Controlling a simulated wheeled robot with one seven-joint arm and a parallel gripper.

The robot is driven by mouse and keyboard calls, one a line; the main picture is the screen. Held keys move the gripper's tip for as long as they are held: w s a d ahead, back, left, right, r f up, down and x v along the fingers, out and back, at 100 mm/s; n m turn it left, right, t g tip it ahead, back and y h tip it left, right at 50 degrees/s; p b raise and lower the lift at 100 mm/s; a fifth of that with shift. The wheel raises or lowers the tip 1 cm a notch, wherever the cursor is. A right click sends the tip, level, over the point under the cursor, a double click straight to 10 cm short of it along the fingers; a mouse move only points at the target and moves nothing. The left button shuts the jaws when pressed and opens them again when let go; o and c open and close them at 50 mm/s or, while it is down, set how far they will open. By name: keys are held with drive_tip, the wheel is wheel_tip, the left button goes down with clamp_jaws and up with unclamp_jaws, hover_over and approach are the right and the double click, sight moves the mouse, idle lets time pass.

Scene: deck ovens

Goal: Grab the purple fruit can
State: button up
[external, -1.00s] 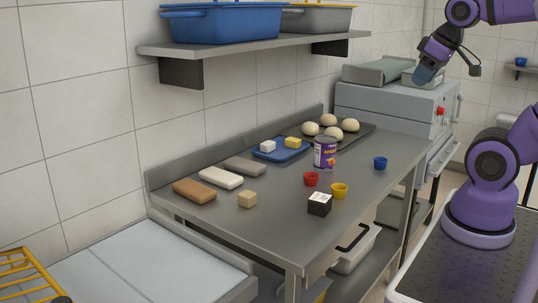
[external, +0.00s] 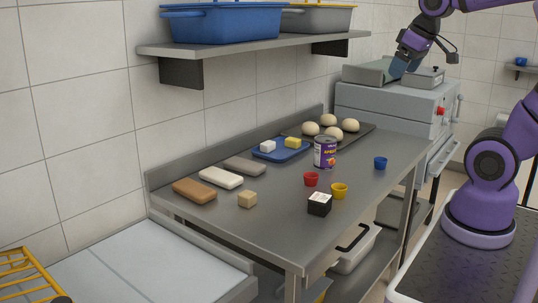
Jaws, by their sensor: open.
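The purple fruit can (external: 325,153) stands upright on the steel worktable (external: 275,222), in front of the blue tray and the dough balls. My gripper (external: 397,73) is in the upper right of the external view, well above the table and up and to the right of the can. It is open and holds nothing that I can see. Its fingertips are small in this view.
Near the can are a red cup (external: 311,179), a yellow cup (external: 339,191), a blue cup (external: 380,163) and a black-and-white cube (external: 319,204). Behind it are the blue tray (external: 268,155) and a dark tray with dough balls (external: 349,126). A shelf (external: 250,45) overhangs the back.

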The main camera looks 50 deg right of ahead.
drive_tip(key=w+d+f+g, duration=0.1)
drive_tip(key=w+d, duration=0.3)
drive_tip(key=w, duration=0.9)
drive_tip(key=m+g, duration=0.1)
drive_tip(key=g, duration=0.3)
hover_over(326, 138)
wheel_tip(326, 138, down, 24)
drive_tip(key=shift+w+a+f, duration=0.1)
drive_tip(key=shift+f, duration=0.7)
wheel_tip(326, 138, down, 10)
drive_tip(key=shift+f, duration=0.1)
drive_tip(key=c, duration=1.1)
drive_tip(key=shift+r, duration=0.2)
